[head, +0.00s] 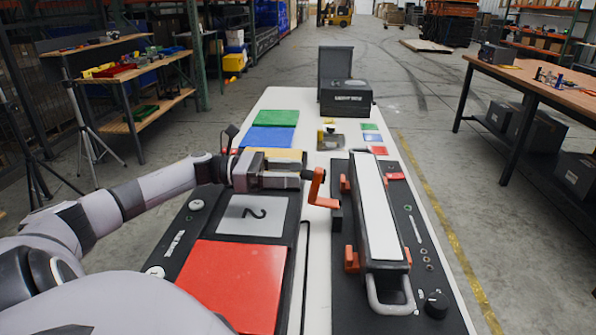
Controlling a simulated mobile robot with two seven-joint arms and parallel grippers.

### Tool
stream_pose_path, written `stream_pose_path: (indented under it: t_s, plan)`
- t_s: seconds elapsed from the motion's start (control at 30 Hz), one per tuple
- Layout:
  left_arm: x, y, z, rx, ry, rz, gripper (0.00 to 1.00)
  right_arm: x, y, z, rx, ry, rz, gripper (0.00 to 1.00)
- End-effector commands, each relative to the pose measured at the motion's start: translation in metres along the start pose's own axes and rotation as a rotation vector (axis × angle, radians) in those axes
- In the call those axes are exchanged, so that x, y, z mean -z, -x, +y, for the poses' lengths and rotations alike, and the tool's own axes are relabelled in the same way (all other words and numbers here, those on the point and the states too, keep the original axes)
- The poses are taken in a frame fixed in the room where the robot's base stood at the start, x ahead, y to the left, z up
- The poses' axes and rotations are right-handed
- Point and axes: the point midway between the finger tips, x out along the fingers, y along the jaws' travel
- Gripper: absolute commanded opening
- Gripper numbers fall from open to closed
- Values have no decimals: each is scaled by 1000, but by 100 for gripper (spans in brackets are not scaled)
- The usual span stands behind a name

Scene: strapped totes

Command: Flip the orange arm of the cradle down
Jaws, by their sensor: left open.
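The cradle (345,302) is a dark base on the right part of the white table, holding a long dark case with a white top (375,212). The orange arm (323,202) is at the cradle's left side near its far end, with one section standing up and a short section level toward the case. My left gripper (302,178) comes in from the left, its fingertips close beside the upright section. It is open; I cannot tell whether it touches the orange arm. Its far finger is partly hidden. My right gripper is not in view.
Left of the cradle is a dark panel with a red plate (235,285) and a grey plate marked 2 (252,215). Green (276,118) and blue (268,137) plates lie farther back. A dark open box (345,98) stands at the table's far end. Orange clips (351,259) flank the case.

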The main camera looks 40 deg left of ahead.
Motion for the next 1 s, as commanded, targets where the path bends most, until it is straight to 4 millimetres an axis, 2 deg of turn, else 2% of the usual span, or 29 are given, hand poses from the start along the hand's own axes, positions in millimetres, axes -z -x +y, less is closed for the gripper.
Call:
stream_pose_path:
  t_s: [0.2,0.57,0.6,0.67,0.73,1.0]
  plan:
    - [-1,-18,0,-1,1,-2,50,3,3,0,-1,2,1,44]
    - [0,-22,0,-1,2,0,50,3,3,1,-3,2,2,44]
    - [0,-22,0,-1,2,0,44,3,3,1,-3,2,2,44]
    - [0,-22,0,-1,2,0,24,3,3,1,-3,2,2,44]
    - [0,-22,0,-1,2,0,2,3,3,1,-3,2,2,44]
    - [0,-22,0,0,2,6,0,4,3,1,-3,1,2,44]
